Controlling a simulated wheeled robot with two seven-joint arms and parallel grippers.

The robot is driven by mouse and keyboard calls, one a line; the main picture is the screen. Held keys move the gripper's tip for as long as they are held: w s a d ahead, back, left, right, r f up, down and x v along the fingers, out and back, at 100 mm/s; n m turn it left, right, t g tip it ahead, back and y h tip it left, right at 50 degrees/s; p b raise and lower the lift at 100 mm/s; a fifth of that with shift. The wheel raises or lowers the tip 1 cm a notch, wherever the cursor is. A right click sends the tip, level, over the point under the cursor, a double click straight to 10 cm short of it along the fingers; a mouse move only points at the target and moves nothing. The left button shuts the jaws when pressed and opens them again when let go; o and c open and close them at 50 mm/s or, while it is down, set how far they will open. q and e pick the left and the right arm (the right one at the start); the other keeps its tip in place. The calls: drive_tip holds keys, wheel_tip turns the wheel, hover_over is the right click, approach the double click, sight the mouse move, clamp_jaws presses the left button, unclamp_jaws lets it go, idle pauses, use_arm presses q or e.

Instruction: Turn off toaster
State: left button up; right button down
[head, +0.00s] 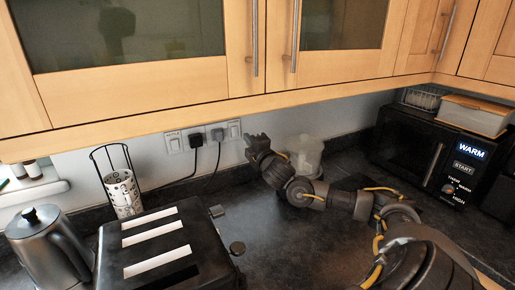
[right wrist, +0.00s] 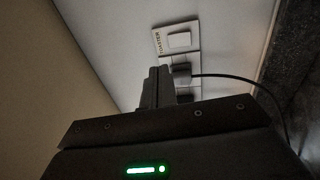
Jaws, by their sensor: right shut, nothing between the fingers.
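The black toaster (head: 210,262) with white slots stands on the counter at the lower left of the head view. A lever and a round knob show on its right side. My right gripper (head: 250,140) is shut and empty, close to the wall just right of that plate. Its fingertips (right wrist: 156,72) show in the wrist view; I cannot tell whether they touch anything. My left gripper is out of view.
A kettle (head: 42,240) and a wire holder with a patterned roll (head: 122,193) stand left. A clear container (head: 305,155) is behind my arm. A microwave (head: 405,145) stands right. Cupboards (head: 150,85) overhang the counter.

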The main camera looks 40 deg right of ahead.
drive_tip(key=v, duration=0.2)
drive_tip(key=r+b+v, duration=0.1)
drive_tip(key=v, duration=0.1)
drive_tip(key=shift+s+a, duration=0.15)
idle(0.5)
